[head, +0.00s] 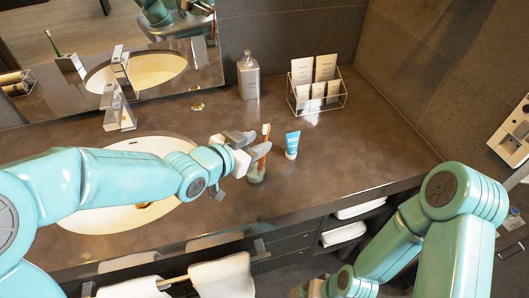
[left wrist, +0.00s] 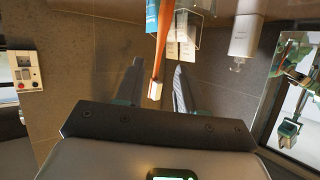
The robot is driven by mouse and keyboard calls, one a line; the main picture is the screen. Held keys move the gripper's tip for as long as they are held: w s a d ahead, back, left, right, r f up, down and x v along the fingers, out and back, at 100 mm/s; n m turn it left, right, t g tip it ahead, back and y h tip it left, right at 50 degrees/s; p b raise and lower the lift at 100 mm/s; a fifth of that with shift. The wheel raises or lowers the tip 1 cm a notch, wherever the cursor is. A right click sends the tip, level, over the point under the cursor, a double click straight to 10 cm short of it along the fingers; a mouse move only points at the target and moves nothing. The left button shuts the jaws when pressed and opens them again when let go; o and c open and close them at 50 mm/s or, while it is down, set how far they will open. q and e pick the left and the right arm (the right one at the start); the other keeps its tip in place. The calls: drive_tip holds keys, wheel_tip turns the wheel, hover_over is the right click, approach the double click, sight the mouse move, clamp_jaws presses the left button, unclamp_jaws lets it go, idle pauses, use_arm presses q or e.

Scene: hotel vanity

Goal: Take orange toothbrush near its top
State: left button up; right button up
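The orange toothbrush (head: 265,133) stands in a small clear cup (head: 257,172) near the front of the counter. My left gripper (head: 252,145) is open at the brush's upper part, above the cup. In the left wrist view the orange brush (left wrist: 160,52) runs between my two fingers (left wrist: 156,88), its pale head nearest the palm. Gaps show on both sides of it, so the fingers look apart from it. My right arm is at the lower right of the head view; its gripper does not show.
A blue and white tube (head: 292,145) stands just right of the cup. The sink (head: 120,215) lies under my left arm. The counter to the right is clear.

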sight(266, 139)
use_arm(q)
drive_tip(key=x, duration=0.1)
drive_tip(key=p+x, duration=0.1)
drive_tip(key=x, duration=0.3)
drive_tip(key=shift+d+r+p, duration=0.2)
drive_tip(key=shift+d+p, duration=0.1)
drive_tip(key=shift+d, duration=0.05)
drive_tip(key=shift+w+d+f, duration=0.15)
drive_tip(key=shift+w, duration=0.1)
drive_tip(key=c, duration=0.6)
clamp_jaws()
